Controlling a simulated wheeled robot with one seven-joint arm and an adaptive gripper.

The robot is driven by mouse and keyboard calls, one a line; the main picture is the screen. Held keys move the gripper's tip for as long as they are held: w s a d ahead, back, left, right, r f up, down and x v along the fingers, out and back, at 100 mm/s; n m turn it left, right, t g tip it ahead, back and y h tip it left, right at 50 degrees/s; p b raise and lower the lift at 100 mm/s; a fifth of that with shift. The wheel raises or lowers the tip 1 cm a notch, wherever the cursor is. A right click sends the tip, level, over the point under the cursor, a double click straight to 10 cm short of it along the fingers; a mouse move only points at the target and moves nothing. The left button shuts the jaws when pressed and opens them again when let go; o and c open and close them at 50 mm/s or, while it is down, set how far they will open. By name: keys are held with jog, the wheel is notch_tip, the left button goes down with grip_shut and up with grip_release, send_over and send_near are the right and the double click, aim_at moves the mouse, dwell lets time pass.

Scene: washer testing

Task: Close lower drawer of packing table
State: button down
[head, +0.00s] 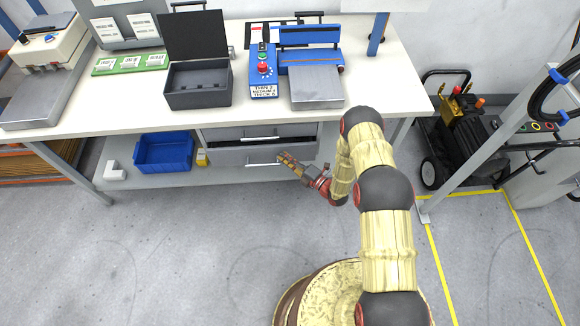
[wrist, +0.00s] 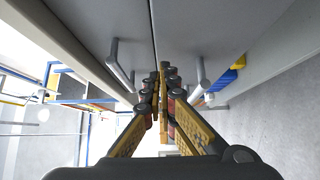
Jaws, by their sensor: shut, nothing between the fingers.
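The lower drawer (head: 235,156) is in the grey drawer unit under the packing table (head: 130,117). Its front stands out a little, with a dark gap along its top edge in the head view. Its bar handle (head: 264,163) is at the middle of the front and also shows in the wrist view (wrist: 203,75). My gripper (head: 281,156) is shut and empty, its fingertips at the lower drawer's front, just right of the handle. In the wrist view my fingertips (wrist: 166,72) lie between the two drawer handles. I cannot tell whether they touch the front.
The upper drawer (head: 225,133) looks shut. A blue bin (head: 163,152) stands on the lower shelf at left. A table leg (head: 395,133) is right of the drawers. A cart (head: 460,130) stands further right. The floor in front is clear.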

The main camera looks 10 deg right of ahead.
aim_at(286, 147)
jog(key=shift+w, duration=0.7)
jog(key=w+b, duration=0.2)
jog(key=w, duration=0.2)
jog(key=shift+w+f+b, duration=0.15)
jog(key=shift+w+b, duration=0.15)
jog(key=shift+b, duration=0.1)
jog(key=shift+w+r, duration=0.2)
jog(key=shift+w, duration=0.05)
jog(key=shift+d, duration=0.1)
